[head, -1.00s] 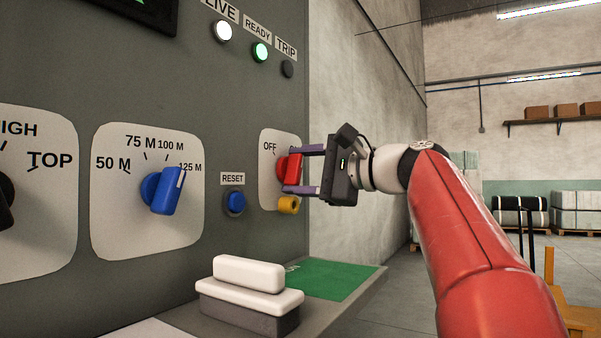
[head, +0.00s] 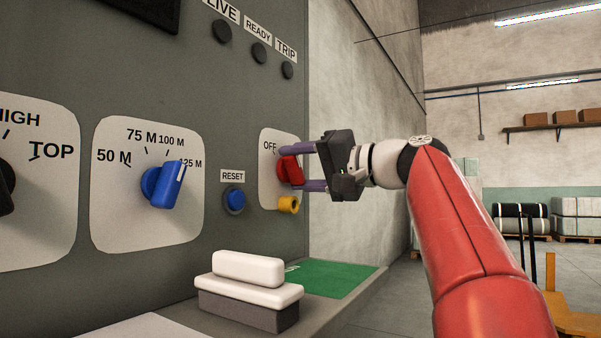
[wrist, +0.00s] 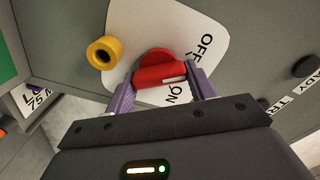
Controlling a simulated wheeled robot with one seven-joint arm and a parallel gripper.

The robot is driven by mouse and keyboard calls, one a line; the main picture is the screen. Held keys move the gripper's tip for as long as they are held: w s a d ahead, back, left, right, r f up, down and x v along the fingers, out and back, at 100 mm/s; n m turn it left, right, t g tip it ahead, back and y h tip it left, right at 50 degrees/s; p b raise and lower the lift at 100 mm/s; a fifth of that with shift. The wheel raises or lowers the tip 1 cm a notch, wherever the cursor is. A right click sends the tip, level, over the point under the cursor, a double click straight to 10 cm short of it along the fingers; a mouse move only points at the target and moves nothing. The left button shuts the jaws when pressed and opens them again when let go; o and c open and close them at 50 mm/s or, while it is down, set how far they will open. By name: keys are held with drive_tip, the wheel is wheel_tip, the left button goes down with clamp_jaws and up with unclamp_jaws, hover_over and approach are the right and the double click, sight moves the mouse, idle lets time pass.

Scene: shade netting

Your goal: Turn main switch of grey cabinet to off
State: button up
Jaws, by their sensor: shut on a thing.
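The grey cabinet (head: 255,90) fills the left of the head view. Its red main switch (head: 290,170) sits on a white plate with OFF at its upper left. My gripper (head: 291,169) is shut on the red handle, one finger above and one below. In the wrist view the red handle (wrist: 158,76) lies between the two purple fingers, a white mark near its right end. The OFF label (wrist: 205,48) and the partly covered ON label (wrist: 172,93) show there. Exactly where the mark points is hard to tell. The LIVE (head: 221,31), READY (head: 259,53) and TRIP (head: 287,70) lamps are dark.
A yellow round part (head: 288,204) sits just below the switch. The blue RESET button (head: 234,200) and blue knob (head: 163,186) are to the left. A ledge below carries a white-topped block (head: 248,283) and a green patch (head: 322,277). Open floor lies right.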

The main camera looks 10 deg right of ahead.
drive_tip(key=shift+f+n, duration=0.1)
drive_tip(key=shift+n, duration=1)
drive_tip(key=o, duration=1)
drive_tip(key=b+v, duration=0.1)
drive_tip(key=v, duration=0.6)
drive_tip(key=shift+s+d, duration=0.3)
drive_tip(key=shift+s, duration=0.05)
